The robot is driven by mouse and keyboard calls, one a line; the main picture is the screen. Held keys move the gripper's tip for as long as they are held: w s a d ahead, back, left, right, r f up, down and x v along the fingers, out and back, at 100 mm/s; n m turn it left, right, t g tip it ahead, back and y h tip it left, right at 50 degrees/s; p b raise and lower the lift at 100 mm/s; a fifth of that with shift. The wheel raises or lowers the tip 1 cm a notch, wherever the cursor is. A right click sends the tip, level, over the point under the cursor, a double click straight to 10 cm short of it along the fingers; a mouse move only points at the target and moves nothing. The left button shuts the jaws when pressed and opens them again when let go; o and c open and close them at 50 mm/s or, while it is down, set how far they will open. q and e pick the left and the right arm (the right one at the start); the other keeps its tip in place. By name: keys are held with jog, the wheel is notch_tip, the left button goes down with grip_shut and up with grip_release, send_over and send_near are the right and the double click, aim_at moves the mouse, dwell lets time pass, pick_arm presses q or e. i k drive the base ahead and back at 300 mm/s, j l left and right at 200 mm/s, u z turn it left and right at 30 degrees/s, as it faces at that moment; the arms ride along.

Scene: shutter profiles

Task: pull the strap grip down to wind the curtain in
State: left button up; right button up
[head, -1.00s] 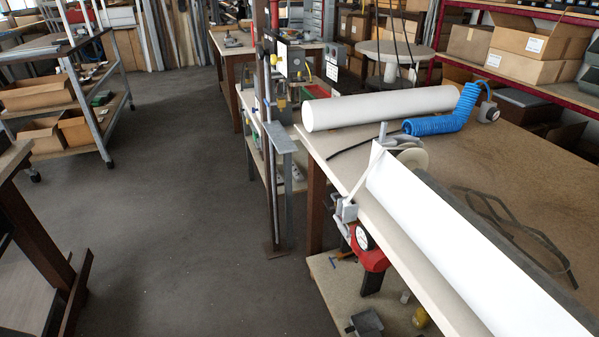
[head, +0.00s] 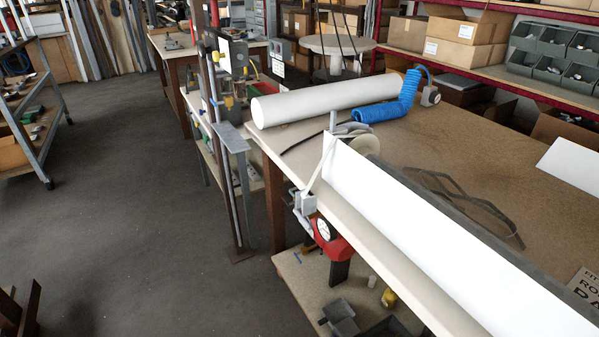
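A white strap (head: 321,167) runs from beside a pale round disc (head: 365,143) down over the bench's front edge. At its lower end is a light grey block that looks like the strap grip (head: 306,203), hanging at the bench edge. A long white shutter piece with a dark grey top, probably holding the curtain (head: 440,245), runs from the disc to the lower right. Whether the curtain is wound in cannot be told. Neither of my grippers is in view.
The bench (head: 480,130) also bears a white roll (head: 325,99), a blue coiled hose (head: 390,103) and dark looped straps (head: 465,190). A red device with a dial (head: 331,240) sits below the edge, above a lower shelf (head: 310,285).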

aim_at(307, 223)
jog(key=z, duration=3.4)
jog(key=k+j+u, duration=0.25)
jog(key=k+j, duration=0.15)
jog(key=j, duration=0.2)
jog(key=k+j+u, duration=0.15)
jog(key=j, duration=0.2)
jog(key=k+j+u, duration=0.15)
jog(key=j, duration=0.2)
jog(key=k+j+u, duration=0.1)
jog(key=j, duration=0.3)
jog(key=k+j+u, duration=0.15)
jog(key=j, duration=0.25)
jog(key=k+j+u, duration=0.15)
jog(key=j, duration=0.25)
